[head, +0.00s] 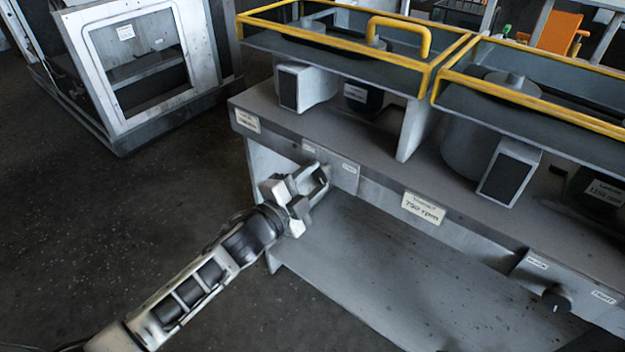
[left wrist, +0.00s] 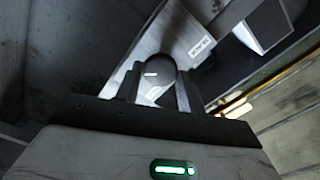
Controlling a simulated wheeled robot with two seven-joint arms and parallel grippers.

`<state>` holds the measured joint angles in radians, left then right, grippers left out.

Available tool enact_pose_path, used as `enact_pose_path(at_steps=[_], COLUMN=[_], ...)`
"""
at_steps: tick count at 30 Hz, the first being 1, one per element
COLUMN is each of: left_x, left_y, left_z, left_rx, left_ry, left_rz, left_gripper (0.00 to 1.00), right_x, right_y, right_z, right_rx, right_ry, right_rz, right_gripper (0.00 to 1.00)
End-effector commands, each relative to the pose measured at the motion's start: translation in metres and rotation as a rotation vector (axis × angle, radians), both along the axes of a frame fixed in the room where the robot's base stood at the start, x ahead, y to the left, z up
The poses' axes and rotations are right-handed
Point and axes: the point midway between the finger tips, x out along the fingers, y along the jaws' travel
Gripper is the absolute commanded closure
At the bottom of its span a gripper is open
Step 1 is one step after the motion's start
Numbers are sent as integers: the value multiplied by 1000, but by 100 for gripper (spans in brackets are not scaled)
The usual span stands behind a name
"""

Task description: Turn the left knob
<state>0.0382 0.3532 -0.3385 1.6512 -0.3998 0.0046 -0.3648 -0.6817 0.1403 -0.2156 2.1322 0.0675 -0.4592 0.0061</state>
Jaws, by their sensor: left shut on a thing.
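The left knob (left wrist: 155,78) is a dark round knob with a white mark, on a small grey panel at the left end of the blower housing's front. In the left wrist view it sits between the two fingers of my left gripper (left wrist: 153,92), which is shut on it. In the head view my left gripper (head: 314,182) reaches up to this panel (head: 343,174) from the lower left and mostly hides the knob. A second black knob (head: 556,299) is on a panel at the right. My right gripper is not in view.
The housing (head: 300,124) carries yellow-railed trays (head: 427,80) above and has an open lower shelf (head: 330,270). A label reading 750 rpm (head: 423,208) is on its front. A grey metal frame cabinet (head: 140,60) stands at the upper left. The floor (head: 120,220) at left is clear.

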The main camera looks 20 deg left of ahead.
Motion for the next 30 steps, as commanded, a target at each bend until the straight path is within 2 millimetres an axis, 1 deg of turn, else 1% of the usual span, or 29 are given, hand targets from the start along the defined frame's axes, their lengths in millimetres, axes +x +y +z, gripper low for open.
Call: enact_pose_path(at_steps=[3,4,5,6,14,17,19,23,30], left_x=[0,0,0,0,-1,-6,-13,-38,-93], left_y=[0,0,0,0,0,2,5,13,33], left_z=[0,0,0,0,0,-1,-2,-3,-3], left_rx=[1,1,1,1,2,2,2,2,2], left_ry=[1,1,1,1,1,2,2,4,5], left_rz=[0,0,0,0,0,0,0,0,0], left_gripper=[84,53,45,40,40,40,40,40,40], right_x=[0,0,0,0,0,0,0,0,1], right_y=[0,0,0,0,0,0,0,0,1], right_z=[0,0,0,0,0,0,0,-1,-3], right_rx=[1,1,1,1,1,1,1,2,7], right_ry=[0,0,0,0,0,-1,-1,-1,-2], right_rz=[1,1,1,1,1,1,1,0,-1], right_gripper=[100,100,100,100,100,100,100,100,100])
